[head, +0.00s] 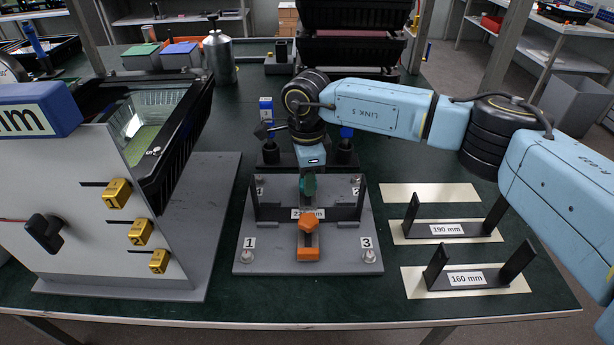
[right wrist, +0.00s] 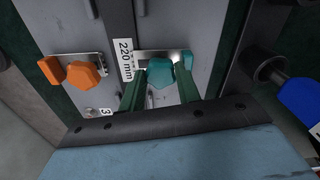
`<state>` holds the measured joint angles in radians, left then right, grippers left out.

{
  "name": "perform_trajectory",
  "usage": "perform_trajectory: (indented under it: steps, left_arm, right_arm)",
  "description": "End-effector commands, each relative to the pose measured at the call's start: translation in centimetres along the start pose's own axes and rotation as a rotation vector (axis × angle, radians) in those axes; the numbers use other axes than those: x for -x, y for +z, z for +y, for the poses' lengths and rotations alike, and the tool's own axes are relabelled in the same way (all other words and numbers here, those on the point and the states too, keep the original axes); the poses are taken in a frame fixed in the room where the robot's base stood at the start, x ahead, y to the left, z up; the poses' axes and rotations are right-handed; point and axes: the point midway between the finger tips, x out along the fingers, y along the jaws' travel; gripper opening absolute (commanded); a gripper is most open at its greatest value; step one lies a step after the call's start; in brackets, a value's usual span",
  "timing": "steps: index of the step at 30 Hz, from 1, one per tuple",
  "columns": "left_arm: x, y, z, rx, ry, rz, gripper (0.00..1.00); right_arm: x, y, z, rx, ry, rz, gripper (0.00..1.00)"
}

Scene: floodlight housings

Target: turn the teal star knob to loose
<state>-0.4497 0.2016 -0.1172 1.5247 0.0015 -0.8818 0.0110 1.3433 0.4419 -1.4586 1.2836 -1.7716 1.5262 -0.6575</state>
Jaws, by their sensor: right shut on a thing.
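The teal star knob (right wrist: 160,72) sits on a metal strip beside the "220 mm" label in the right wrist view. My right gripper (right wrist: 161,80) has its two dark green fingers on either side of the knob and is shut on it. In the head view my right gripper (head: 308,184) reaches down over the middle of the grey plate (head: 265,252), just behind the "220 mm" label (head: 304,214). The knob is mostly hidden there by the gripper. Its turn position cannot be read. My left gripper is not in view.
An orange knob (head: 308,240) stands in front of the label on the same plate. Black brackets marked 190 mm (head: 446,229) and 160 mm (head: 467,279) stand at right. A panel with yellow blocks (head: 140,232) and a floodlight housing (head: 184,150) stand at left.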

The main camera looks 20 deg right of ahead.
Motion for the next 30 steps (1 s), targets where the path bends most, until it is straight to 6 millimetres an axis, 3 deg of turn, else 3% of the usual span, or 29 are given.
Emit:
perform_trajectory:
  steps: [6, 7, 12, 23, 30]
  left_arm:
    - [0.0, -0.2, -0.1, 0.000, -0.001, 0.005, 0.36]
    - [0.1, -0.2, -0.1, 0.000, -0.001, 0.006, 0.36]
    - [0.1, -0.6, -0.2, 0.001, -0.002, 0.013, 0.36]
    - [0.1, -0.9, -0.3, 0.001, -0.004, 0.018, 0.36]
    - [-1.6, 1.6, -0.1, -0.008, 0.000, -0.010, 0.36]
  right_arm:
    - [0.1, 0.0, -0.1, -0.001, -0.002, -0.003, 0.10]
    - [0.1, 0.1, -0.1, -0.001, -0.002, -0.003, 0.34]
    - [0.1, 0.0, 0.0, -0.001, -0.001, -0.002, 0.55]
    - [0.7, 0.0, -0.1, -0.002, -0.002, -0.001, 0.55]
    - [5.2, 0.0, -0.1, 0.000, -0.004, -0.002, 0.55]
